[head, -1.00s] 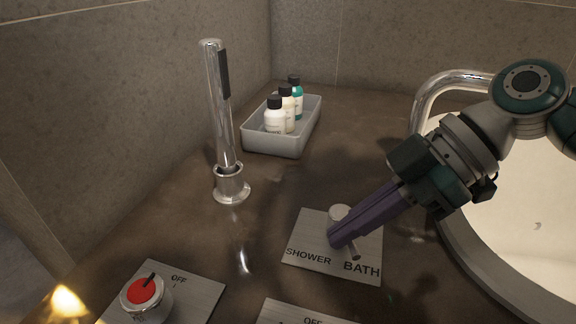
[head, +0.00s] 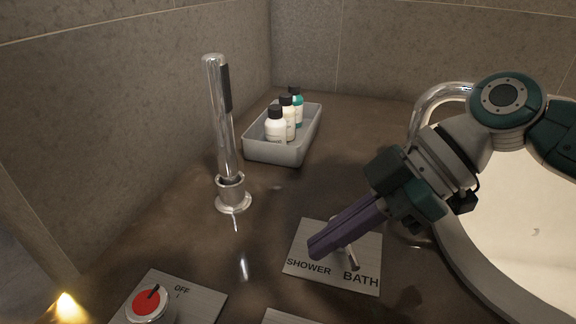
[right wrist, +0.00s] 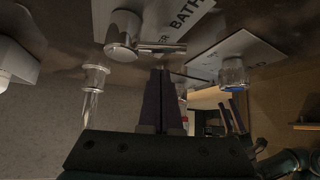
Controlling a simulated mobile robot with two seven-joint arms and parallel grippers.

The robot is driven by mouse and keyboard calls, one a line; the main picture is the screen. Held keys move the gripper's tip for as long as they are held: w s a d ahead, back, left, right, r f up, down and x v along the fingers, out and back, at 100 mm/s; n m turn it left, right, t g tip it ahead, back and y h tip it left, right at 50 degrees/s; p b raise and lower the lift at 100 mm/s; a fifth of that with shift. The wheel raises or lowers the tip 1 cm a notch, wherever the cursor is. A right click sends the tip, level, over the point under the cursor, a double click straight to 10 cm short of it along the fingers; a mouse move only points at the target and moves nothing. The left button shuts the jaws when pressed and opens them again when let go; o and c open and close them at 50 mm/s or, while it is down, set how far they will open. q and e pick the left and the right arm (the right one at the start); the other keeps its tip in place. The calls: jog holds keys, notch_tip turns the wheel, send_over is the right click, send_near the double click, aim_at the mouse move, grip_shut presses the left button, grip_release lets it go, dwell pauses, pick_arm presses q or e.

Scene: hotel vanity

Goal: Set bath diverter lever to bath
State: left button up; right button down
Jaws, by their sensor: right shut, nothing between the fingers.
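The diverter is a chrome knob with a thin lever on a plate (head: 303,243) marked SHOWER on the left and BATH on the right. The lever (head: 353,260) shows its tip just above the BATH lettering. My right gripper (head: 316,250) is shut and empty. Its purple fingers cross above the plate, with tips by SHOWER, and hide the knob in the head view. In the right wrist view the knob (right wrist: 122,36) and lever (right wrist: 165,48) show just beyond the fingertips (right wrist: 160,72); contact is unclear. My left gripper (right wrist: 232,117) shows small in that view, its fingers apart.
A chrome hand shower (head: 222,120) stands in its holder to the left. A grey tray (head: 273,153) with small bottles sits behind. A red-topped knob (head: 148,302) is at front left.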

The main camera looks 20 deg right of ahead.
jog(key=r, duration=0.1)
jog(key=r+p, duration=0.1)
jog(key=r, duration=0.1)
jog(key=shift+d, duration=0.35)
pick_arm(q)
notch_tip(320, 180, up, 4)
jog(key=shift+w+f+p, duration=0.1)
jog(key=shift+p, duration=0.85)
pick_arm(e)
jog(key=w+v, duration=0.1)
jog(key=v, duration=0.5)
jog(key=shift+s+d, duration=0.45)
jog(key=shift+r, duration=0.1)
